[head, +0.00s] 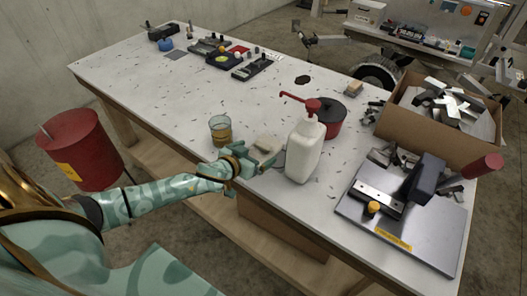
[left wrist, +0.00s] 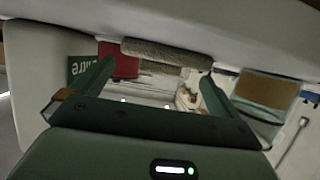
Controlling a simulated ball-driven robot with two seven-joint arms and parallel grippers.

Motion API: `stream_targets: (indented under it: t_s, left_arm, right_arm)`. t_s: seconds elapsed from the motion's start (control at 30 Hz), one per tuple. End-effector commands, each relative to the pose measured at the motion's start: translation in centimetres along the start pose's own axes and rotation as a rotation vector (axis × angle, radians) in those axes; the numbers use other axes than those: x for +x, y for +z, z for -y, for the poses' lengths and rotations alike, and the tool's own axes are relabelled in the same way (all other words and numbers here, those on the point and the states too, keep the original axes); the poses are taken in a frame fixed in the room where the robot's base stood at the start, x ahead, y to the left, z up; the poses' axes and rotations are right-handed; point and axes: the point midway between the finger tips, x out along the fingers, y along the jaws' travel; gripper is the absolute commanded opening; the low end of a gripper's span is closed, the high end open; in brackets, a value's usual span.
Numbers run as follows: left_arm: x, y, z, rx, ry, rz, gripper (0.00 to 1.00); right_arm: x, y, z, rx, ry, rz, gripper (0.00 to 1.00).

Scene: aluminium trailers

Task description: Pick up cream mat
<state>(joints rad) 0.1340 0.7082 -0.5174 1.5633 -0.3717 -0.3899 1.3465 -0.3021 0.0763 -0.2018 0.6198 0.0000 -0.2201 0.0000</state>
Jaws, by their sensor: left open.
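A small cream mat (head: 268,142) lies on the white workbench between the glass and the white pump bottle. My left gripper (head: 264,160) is at the bench's near edge, right beside the mat on its near side. In the left wrist view the two green fingers (left wrist: 156,80) stand apart with a gap between them. A grey-beige fuzzy strip (left wrist: 165,53), which looks like the mat's edge, shows beyond the fingertips. I cannot tell whether a finger touches it. My right gripper is not in view.
A glass with amber liquid (head: 220,130) stands left of the mat; a white pump bottle (head: 304,150) stands close on the right. Behind the bottle is a red pot (head: 331,125). A cardboard box (head: 420,135) and a grey plate with tools (head: 400,225) are farther right. The bench's middle is fairly clear.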

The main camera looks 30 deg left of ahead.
Motion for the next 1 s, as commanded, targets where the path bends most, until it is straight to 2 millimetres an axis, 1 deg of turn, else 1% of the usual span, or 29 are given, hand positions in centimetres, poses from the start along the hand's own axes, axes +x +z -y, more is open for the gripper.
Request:
stream_targets:
  t_s: [0.03,0.1,0.2,0.3,0.47,0.57,0.6,0.63,0.9,1.0]
  left_arm:
    - [1.1,0.4,0.1,0.002,-0.001,-0.001,1.0]
    - [2.3,0.4,0.2,0.0,-0.001,-0.001,1.0]
    - [3.4,0.4,0.1,0.001,0.0,0.0,1.0]
    - [3.7,0.3,0.1,0.0,0.0,0.001,1.0]
    - [3.6,0.2,0.1,-0.001,0.001,0.001,1.0]
    - [3.6,0.2,0.1,-0.001,0.001,0.001,0.75]
    - [3.6,0.2,0.1,-0.001,0.001,0.001,0.64]
    - [3.6,0.2,0.1,-0.001,0.001,0.001,0.59]
    - [3.6,0.2,0.1,-0.001,0.001,0.001,0.59]
    - [3.5,-0.1,0.1,-0.001,0.0,0.0,0.59]
  right_arm:
    - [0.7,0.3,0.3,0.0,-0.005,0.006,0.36]
    - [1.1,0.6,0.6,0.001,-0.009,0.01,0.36]
    - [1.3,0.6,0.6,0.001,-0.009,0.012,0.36]
    - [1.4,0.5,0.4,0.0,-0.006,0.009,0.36]
    - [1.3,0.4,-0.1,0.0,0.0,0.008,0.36]
    - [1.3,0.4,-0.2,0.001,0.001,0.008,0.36]
    - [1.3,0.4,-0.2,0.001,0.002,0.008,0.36]
    - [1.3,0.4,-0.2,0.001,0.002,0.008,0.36]
    - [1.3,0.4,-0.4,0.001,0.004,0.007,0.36]
    - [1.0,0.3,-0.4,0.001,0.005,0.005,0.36]
